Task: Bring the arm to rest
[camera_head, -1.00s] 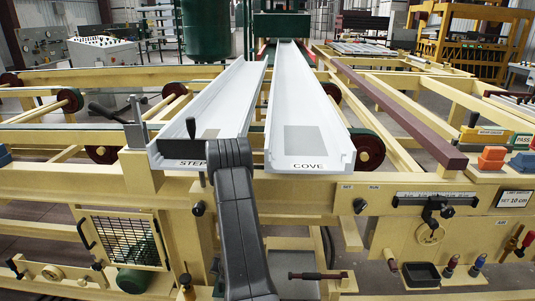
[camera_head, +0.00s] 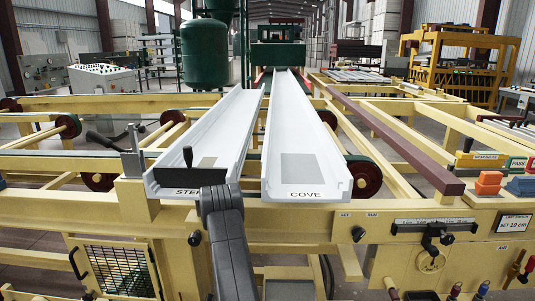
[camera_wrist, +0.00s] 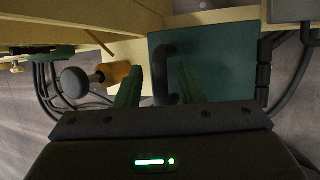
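My arm (camera_head: 229,248) shows in the head view as a dark grey link rising from the bottom, bent in front of the end of the left white board. My gripper (camera_wrist: 160,68) shows in the wrist view with two green fingers spread apart. No object is visibly clamped between them. Behind the fingers are a dark curved handle and a green panel (camera_wrist: 222,60). I cannot tell whether the fingers touch the handle. In the head view I cannot make out the fingers.
Two white boards, one marked STEP (camera_head: 228,125) and one marked COVE (camera_head: 318,150), lie on the yellow frame (camera_head: 290,220). A mesh guard (camera_head: 118,268) is at lower left.

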